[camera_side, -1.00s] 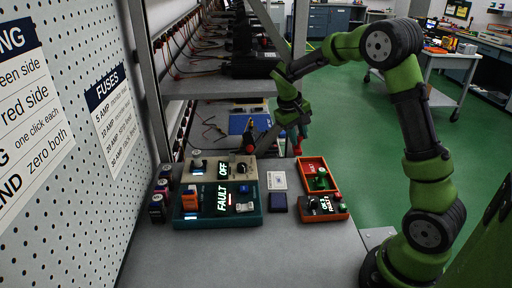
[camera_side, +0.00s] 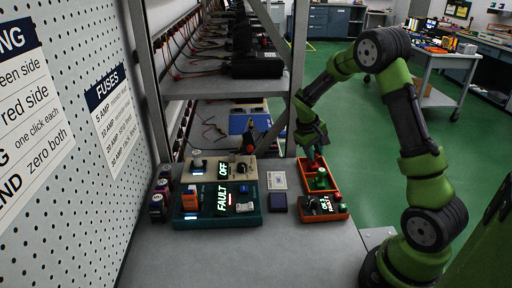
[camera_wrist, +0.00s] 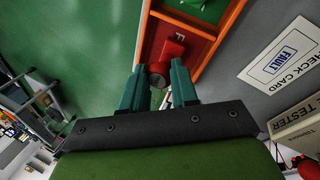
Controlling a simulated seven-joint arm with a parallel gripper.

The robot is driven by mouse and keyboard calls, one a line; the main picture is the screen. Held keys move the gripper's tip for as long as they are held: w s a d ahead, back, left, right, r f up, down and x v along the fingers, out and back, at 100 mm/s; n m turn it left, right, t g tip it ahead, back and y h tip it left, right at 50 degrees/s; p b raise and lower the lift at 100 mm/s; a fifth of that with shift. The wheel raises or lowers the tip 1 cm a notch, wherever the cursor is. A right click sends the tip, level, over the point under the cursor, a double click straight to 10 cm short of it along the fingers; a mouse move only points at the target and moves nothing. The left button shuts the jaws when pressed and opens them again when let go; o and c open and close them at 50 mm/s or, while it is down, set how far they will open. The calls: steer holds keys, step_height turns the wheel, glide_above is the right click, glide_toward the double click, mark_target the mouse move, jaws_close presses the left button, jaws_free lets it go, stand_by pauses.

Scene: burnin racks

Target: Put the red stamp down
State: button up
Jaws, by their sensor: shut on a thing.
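My gripper (camera_wrist: 159,88) is shut on the red stamp (camera_wrist: 166,62), which shows between its two green fingers in the wrist view. In the side view my gripper (camera_side: 315,152) is over the far end of the orange tray (camera_side: 335,176), with the red stamp low at its fingertips. In the wrist view the stamp is over the tray's red compartment, beside an orange divider. I cannot tell whether its base touches the tray floor.
A teal box with a FAULT display (camera_side: 248,217) and a beige tester (camera_side: 209,167) stand further left. The near bench is clear.

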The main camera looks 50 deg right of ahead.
steer(key=shift+f, duration=0.2)
steer(key=o, duration=0.9)
steer(key=shift+c, duration=0.2)
steer(key=v, duration=1.1)
steer(key=s+a+r+t+y, duration=0.2)
steer(key=s+a+r+t, duration=0.2)
steer(key=s+a, duration=0.3)
steer(key=s+a+r+t+y, duration=0.3)
steer(key=s+a, duration=0.4)
steer(key=a, duration=0.9)
step_height(320, 180, up, 3)
steer(key=shift+s+a+f+t+y, duration=0.2)
steer(key=shift+s+a+t+y, duration=0.15)
steer(key=shift+t, duration=0.35)
